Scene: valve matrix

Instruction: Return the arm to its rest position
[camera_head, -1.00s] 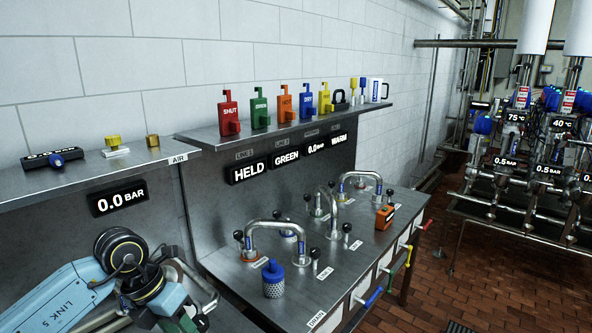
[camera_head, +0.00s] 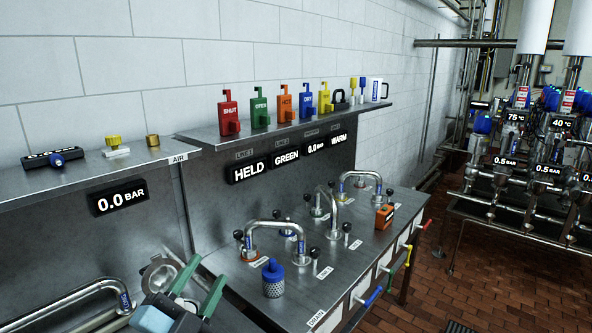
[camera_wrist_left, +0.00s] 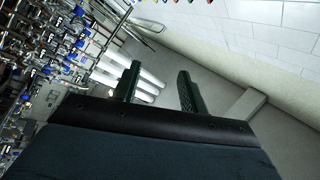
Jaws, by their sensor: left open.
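My left gripper (camera_head: 209,268) is at the bottom left of the head view, in front of the steel bench. Its two green fingers point up and are spread apart with nothing between them. In the left wrist view the gripper (camera_wrist_left: 158,72) is also open and empty, with the white wall and pipework far beyond it. Most of my left arm is out of the head view. My right gripper is not in view.
A bent steel pipe (camera_head: 75,296) lies left of the gripper, and a round metal fitting (camera_head: 160,273) is close by it. The bench (camera_head: 335,262) carries pipe bends and a blue-capped strainer (camera_head: 273,280). Coloured tags stand on the shelf (camera_head: 205,136) above.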

